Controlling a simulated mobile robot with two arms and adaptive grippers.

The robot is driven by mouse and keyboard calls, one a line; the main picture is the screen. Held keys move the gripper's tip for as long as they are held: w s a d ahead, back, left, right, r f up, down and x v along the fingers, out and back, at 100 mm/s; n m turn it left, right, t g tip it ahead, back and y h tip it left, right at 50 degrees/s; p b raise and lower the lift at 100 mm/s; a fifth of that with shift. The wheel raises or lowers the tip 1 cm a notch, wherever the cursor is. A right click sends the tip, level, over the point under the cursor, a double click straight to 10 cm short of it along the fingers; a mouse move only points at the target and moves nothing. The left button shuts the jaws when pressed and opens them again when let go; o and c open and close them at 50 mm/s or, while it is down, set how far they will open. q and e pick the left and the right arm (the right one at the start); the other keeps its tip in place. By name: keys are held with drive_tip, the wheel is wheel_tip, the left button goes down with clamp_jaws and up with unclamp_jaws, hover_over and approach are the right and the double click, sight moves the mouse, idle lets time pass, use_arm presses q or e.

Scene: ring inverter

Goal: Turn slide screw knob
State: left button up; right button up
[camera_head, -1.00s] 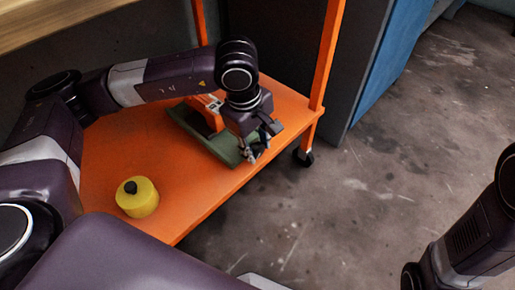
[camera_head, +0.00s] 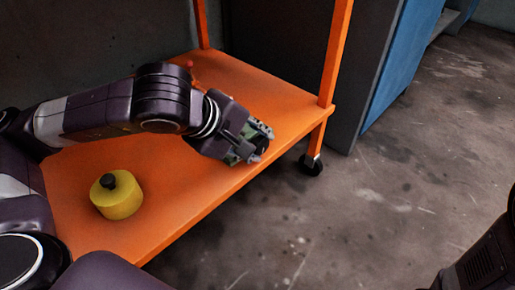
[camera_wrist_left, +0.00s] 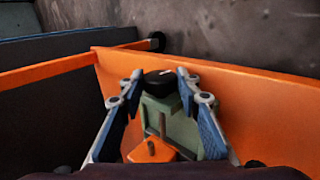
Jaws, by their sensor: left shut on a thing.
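The slide screw device, with its green body (camera_wrist_left: 178,128) and an orange block (camera_wrist_left: 151,151), sits on the orange cart shelf. Its black knob (camera_wrist_left: 161,82) has a white mark and shows in the left wrist view. In the head view, my left gripper (camera_head: 258,144) is at the shelf's front edge and hides most of the device. The left wrist view shows its two blue-padded fingers (camera_wrist_left: 161,92) on either side of the knob, shut on it. My right gripper is out of view; only part of the right arm shows at the lower right.
A yellow cylinder (camera_head: 117,202) with a black top knob stands on the shelf (camera_head: 190,215) at the left front. An orange post (camera_head: 338,55) rises at the shelf's right corner, with a black caster (camera_head: 311,164) below. Concrete floor is clear at the right.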

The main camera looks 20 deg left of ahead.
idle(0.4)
use_arm(q)
drive_tip(key=o, duration=1.2)
drive_tip(key=shift+c, duration=0.2)
